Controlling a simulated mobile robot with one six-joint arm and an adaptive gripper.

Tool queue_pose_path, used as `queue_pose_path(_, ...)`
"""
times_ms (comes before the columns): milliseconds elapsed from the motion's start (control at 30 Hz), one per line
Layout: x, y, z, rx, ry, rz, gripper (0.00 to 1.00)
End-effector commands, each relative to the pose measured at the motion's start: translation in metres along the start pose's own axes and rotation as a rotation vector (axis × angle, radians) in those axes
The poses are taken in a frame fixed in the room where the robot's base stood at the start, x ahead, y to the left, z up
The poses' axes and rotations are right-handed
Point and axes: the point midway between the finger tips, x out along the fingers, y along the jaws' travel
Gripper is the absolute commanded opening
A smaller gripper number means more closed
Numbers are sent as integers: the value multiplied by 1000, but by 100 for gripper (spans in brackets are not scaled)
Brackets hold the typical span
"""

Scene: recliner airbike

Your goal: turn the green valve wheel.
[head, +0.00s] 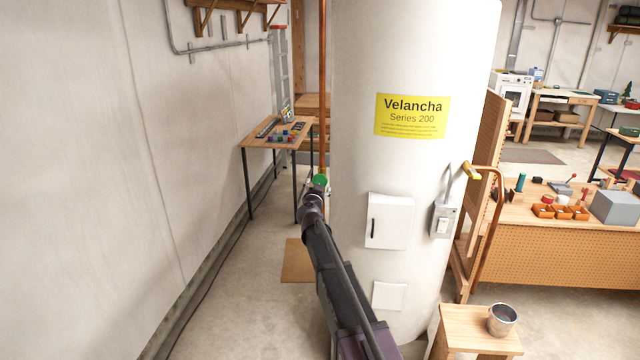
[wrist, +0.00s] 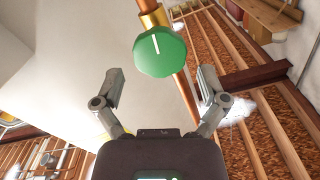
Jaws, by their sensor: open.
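The green valve wheel (wrist: 160,52) shows large in the wrist view, with a white line on its face. It sits on a brass fitting on a copper pipe (wrist: 146,8). In the head view the wheel (head: 320,180) is small, on the vertical copper pipe left of the white tank. My gripper (wrist: 160,82) is open, its two fingers spread left and right below the wheel in the picture. Nothing is between the fingers, and they look apart from the wheel. In the head view my gripper (head: 316,190) is just below the wheel, its fingers hard to make out.
The big white tank (head: 415,60) with a yellow label stands right of the pipe. A pale wall (head: 90,150) runs along the left. A small table with items (head: 262,142) stands behind. A wooden stool (head: 465,325) with a metal cup is at front right. Floor is clear at left.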

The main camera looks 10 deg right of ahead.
Motion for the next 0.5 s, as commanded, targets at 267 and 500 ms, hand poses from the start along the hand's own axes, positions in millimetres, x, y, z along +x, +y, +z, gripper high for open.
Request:
queue_pose_path(267, -17, 0, 0, 0, 0, 0, 92)
queue_pose_path(500, -24, 0, 0, 0, 0, 0, 92)
